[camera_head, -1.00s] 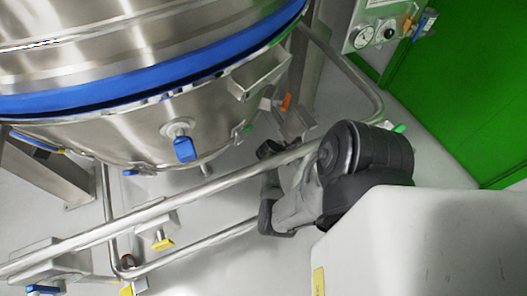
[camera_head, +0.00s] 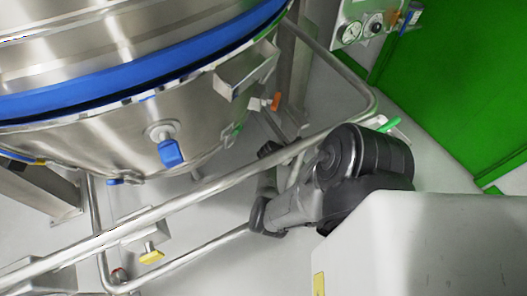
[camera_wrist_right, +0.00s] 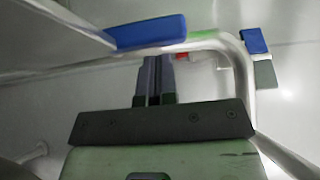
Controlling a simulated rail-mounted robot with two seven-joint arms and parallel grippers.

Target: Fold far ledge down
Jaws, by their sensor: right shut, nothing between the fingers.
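A steel box-like ledge (camera_head: 247,68) juts from the side of the steel vessel in the head view. Its near face is tilted. I cannot tell for certain that it is the far ledge. My right arm comes in from the lower right, and its far end is partly hidden behind the steel rail (camera_head: 190,199). In the right wrist view my right gripper (camera_wrist_right: 156,62) is shut and empty, its dark fingers side by side. My left gripper is out of view.
The vessel (camera_head: 120,95) with its blue band fills the upper left. A blue-handled valve (camera_head: 170,152) sticks out below it. The pipe rail runs close around my right arm. A gauge panel (camera_head: 365,25) and green wall (camera_head: 460,80) stand at upper right. Grey floor shows between.

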